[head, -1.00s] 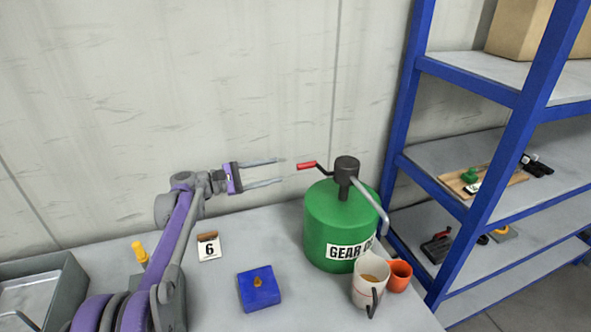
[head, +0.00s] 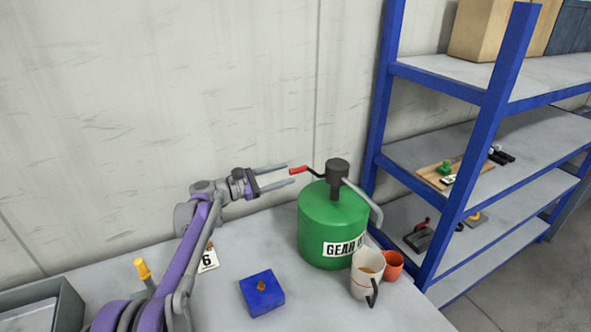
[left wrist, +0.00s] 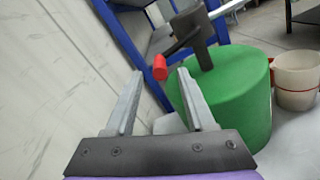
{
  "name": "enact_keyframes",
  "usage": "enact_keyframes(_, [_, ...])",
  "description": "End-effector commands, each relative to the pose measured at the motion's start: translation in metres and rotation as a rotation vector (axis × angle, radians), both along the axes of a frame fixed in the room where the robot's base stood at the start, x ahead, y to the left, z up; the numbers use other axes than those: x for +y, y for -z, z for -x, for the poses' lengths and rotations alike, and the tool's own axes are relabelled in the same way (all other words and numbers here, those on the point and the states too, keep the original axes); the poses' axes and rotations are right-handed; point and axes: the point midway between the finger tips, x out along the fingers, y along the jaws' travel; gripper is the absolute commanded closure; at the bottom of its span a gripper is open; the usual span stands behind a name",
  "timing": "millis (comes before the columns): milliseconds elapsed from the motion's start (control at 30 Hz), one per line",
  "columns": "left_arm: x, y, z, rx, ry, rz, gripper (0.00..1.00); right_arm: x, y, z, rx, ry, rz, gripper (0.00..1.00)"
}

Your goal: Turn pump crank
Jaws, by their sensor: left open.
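A green drum (head: 331,222) labelled for gear oil stands on the grey table and carries a dark pump head (head: 337,174). A crank with a red handle (head: 298,170) sticks out to the left of the pump head. My left gripper (head: 290,174) is open, its two fingertips close to the red handle. My right gripper is not in view.
A white mug (head: 366,275) and an orange cup (head: 393,265) stand at the drum's front right. A blue block (head: 262,293) and a number card (head: 208,260) are on the table. The wall is close behind. A blue shelf rack (head: 489,140) stands right.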

Motion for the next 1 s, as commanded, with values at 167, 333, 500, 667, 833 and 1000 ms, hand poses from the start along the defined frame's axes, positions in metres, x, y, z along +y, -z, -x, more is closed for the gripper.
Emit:
enact_keyframes(167, [-0.027,-0.002,-0.012,-0.002,0.0,0.0,0.45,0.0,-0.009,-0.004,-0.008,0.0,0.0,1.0])
enact_keyframes(333, [-0.04,-0.001,-0.017,-0.001,0.0,0.0,0.45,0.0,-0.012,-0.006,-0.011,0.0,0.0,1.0])
enact_keyframes(500, [-0.042,0.0,-0.018,-0.001,-0.001,-0.001,0.45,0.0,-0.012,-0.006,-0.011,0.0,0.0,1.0])
enact_keyframes(667, [-0.042,0.0,-0.018,-0.001,-0.001,-0.001,0.47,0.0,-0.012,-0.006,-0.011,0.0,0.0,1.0])
enact_keyframes(833, [-0.042,0.0,-0.018,-0.001,-0.001,-0.001,0.78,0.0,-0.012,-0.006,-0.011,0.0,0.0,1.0])
enact_keyframes(1000, [-0.042,0.0,-0.018,-0.001,-0.001,-0.001,1.0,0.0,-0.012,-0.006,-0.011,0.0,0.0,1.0])
